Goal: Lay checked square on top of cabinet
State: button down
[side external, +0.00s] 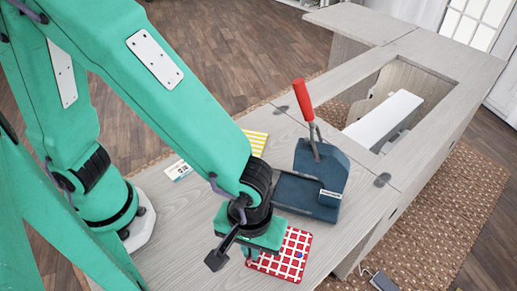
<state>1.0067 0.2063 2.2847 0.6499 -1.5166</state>
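The checked square (291,254), red with white lines, lies flat on the grey wooden cabinet top (345,222) near its front edge. A small blue spot shows on the square. My gripper (250,262) points down over the square's left part and hides some of it. The fingers are mostly hidden behind the wrist and partly against the square, so I cannot tell whether they are open or shut, or whether they touch it.
A dark blue press (310,188) with a red handle (302,98) stands just behind the square. A yellow striped square (256,141) and a small white card (178,170) lie further back. A white sewing machine (385,120) sits in the cabinet's opening at right.

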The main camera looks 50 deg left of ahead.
jog(key=shift+f, duration=0.15)
jog(key=shift+f, duration=2.05)
jog(key=shift+f, duration=0.5)
dwell(1.9)
jog(key=c, duration=1.5)
grip_release()
jog(key=shift+c, duration=0.2)
jog(key=shift+r, duration=0.1)
jog(key=shift+r, duration=3.85)
jog(key=shift+w+a, duration=0.1)
